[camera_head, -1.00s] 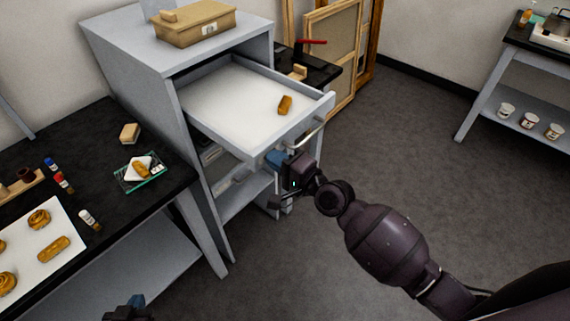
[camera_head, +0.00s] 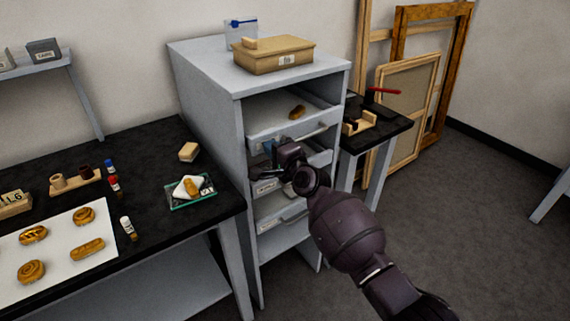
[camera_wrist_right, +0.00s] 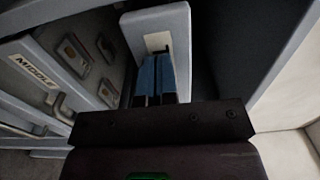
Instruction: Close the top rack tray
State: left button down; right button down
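The top rack tray (camera_head: 262,141) is pale grey with a bar handle, in the upper opening of the grey rack (camera_head: 205,90). It sits mostly inside, its front close to the rack's front edge; I cannot tell if it is flush. A brown fragment (camera_head: 297,112) lies in it. My right gripper (camera_head: 270,148) is at the tray's front, left of the handle. In the right wrist view its blue fingertips (camera_wrist_right: 156,78) are together with nothing visible between them, pointing at a grey front panel (camera_wrist_right: 155,22); contact is unclear. My left gripper is not in view.
Lower trays hang below, one labelled MIDDLE (camera_wrist_right: 33,70). A tan box (camera_head: 272,56) and a clear container (camera_head: 240,30) stand on the rack. A black table (camera_head: 150,155) with pastry-like pieces is left.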

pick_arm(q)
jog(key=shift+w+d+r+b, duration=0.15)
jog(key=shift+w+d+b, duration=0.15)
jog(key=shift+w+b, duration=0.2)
pick_arm(e)
jog(key=shift+r+x, duration=0.25)
jog(key=shift+x, duration=0.85)
